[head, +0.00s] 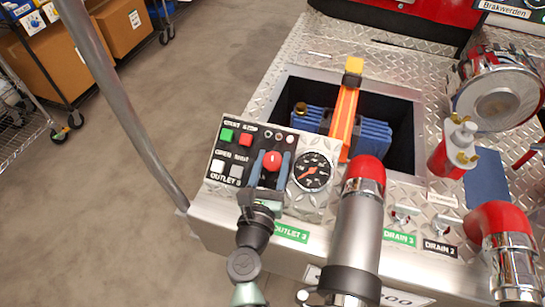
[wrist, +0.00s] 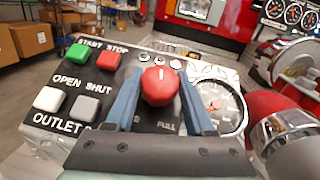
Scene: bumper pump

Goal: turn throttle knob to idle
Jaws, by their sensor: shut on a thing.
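The throttle knob is a round red knob (head: 271,160) on the black control panel. It also shows in the wrist view (wrist: 158,86), with a white mark at its top pointing up. My gripper (head: 271,165) reaches the panel from the front, and its two blue-grey fingers (wrist: 157,92) stand on the left and right of the knob, shut on it. "FULL" is printed on the panel at the lower right of the knob. The idle label cannot be seen; the left finger covers part of the panel there.
Left of the knob are a green button (wrist: 76,52), a red button (wrist: 108,62), a white button (wrist: 48,99) and a grey button (wrist: 84,108). A round gauge (head: 311,172) sits close on the right. A large pipe with a red cap (head: 365,175) rises right of my arm.

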